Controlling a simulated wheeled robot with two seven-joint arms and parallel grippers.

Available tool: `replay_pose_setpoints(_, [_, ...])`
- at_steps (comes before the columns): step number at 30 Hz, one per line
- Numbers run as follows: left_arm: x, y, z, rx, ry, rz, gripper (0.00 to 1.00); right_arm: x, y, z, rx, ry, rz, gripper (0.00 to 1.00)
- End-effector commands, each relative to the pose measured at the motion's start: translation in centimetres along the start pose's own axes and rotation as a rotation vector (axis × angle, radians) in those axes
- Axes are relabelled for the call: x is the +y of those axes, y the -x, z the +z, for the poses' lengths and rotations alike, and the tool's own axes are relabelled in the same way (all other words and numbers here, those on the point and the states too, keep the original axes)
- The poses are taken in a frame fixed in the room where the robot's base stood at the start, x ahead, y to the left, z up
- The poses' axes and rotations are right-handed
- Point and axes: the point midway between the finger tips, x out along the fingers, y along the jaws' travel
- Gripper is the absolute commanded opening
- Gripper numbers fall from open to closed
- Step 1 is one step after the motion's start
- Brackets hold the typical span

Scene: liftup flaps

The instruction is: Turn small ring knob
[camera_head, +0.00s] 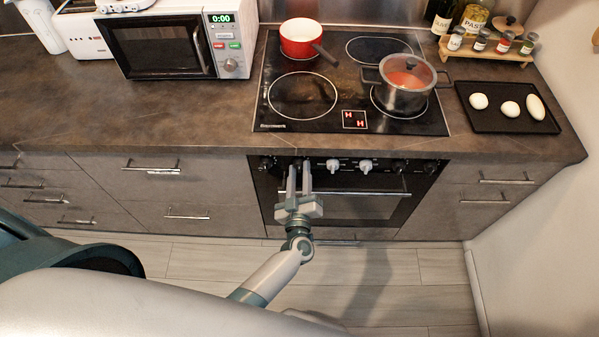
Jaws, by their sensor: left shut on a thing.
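The oven's control panel (318,166) runs along the top of the oven front and carries a row of knobs. Dark knobs sit at the left end (265,163) and the right end (430,167), and two pale knobs (333,165) (366,166) stand near the middle. My left gripper (298,167) reaches up to the panel, left of the pale knobs. Its two fingers are shut on a knob there, which they mostly hide. I cannot read the knob's markings or its angle. My right gripper is not in view.
The oven handle (380,193) crosses just below the knobs, close to my left gripper. Above is the cooktop (345,75) with a red pan (301,37) and a lidded pot (404,84). A black tray (507,120) holds pale, egg-like items. A microwave (165,45) stands at left.

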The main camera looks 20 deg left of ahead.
Motion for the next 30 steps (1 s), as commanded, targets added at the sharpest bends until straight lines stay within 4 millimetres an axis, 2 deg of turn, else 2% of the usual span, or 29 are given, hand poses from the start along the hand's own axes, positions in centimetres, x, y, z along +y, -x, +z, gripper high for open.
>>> replay_pose_setpoints(4, [0.0, 0.0, 0.0, -0.001, 0.0, -0.001, 0.06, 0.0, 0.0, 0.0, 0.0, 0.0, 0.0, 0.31])
replay_pose_setpoints(5, [0.0, 0.0, 0.0, -0.001, 0.0, -0.001, 0.33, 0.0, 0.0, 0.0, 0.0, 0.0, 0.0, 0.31])
replay_pose_setpoints(6, [0.0, 0.0, 0.0, -0.001, 0.0, -0.001, 0.43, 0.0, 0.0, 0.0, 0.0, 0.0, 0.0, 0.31])
replay_pose_setpoints(7, [0.0, 0.0, 0.0, -0.001, 0.0, -0.001, 0.47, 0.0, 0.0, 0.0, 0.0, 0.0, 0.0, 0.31])
replay_pose_setpoints(20, [0.0, 0.4, 0.0, -0.001, -0.001, -0.001, 0.47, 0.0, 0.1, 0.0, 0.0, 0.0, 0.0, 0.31])
replay_pose_setpoints(26, [0.0, 2.2, 0.0, -0.002, -0.001, -0.002, 0.47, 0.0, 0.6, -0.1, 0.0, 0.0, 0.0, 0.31])
replay_pose_setpoints(30, [0.1, 4.5, 0.0, -0.003, -0.001, -0.002, 0.47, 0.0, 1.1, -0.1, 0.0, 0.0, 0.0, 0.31])
